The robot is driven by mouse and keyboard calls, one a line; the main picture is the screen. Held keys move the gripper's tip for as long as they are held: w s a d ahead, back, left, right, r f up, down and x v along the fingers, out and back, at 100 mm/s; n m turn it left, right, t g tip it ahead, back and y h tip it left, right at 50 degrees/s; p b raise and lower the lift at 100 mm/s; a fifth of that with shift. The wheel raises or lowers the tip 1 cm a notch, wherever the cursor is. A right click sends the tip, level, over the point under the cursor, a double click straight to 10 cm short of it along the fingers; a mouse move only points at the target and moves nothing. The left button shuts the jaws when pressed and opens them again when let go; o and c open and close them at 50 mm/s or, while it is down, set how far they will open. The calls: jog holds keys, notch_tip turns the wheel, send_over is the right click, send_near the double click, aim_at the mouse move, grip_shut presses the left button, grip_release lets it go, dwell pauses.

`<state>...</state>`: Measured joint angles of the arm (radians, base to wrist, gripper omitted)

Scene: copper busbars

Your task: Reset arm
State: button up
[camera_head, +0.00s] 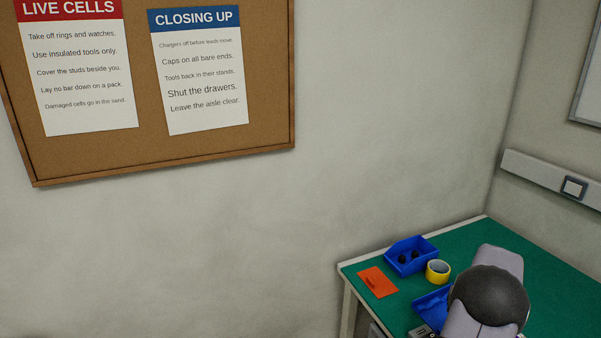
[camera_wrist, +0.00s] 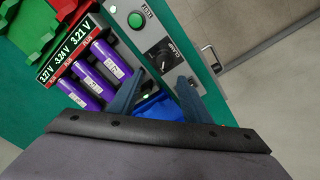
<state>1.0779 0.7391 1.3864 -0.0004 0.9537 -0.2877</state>
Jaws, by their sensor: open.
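My gripper (camera_wrist: 161,80) shows in the wrist view with its two dark fingers apart and nothing between the tips. It is above a grey panel and a blue bin (camera_wrist: 158,107), which lies partly hidden behind the fingers and the black wrist edge. In the head view part of my arm stands over the green bench at the lower right. My gripper is not visible there.
A green button (camera_wrist: 135,19) and black knob (camera_wrist: 162,56) sit on the panel. The bench (camera_head: 400,296) holds a blue bin (camera_head: 411,266), yellow tape roll (camera_head: 438,281) and orange sheet (camera_head: 378,276).

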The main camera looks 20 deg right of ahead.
jog(key=s+a+f+m+g+y, duration=0.1)
jog(key=s+a+f, duration=0.2)
jog(key=a, duration=0.5)
jog(key=s+a+f+m+y, duration=0.1)
jog(key=s+a+f, duration=0.2)
jog(key=a, duration=0.6)
jog(key=w+a+r+n+p, duration=0.1)
jog(key=a+r+n, duration=0.2)
jog(key=a, duration=0.6)
jog(key=w+a+r+n, duration=0.1)
jog(key=a+r+n, duration=0.3)
jog(key=a, duration=0.6)
jog(key=w+a+r+n+h+p, duration=0.1)
jog(key=a+r+n, duration=0.3)
jog(key=a, duration=0.5)
jog(key=shift+w+a+r+t+p, duration=0.25)
jog(key=shift+a+t+p, duration=0.05)
jog(key=shift+p, duration=0.05)
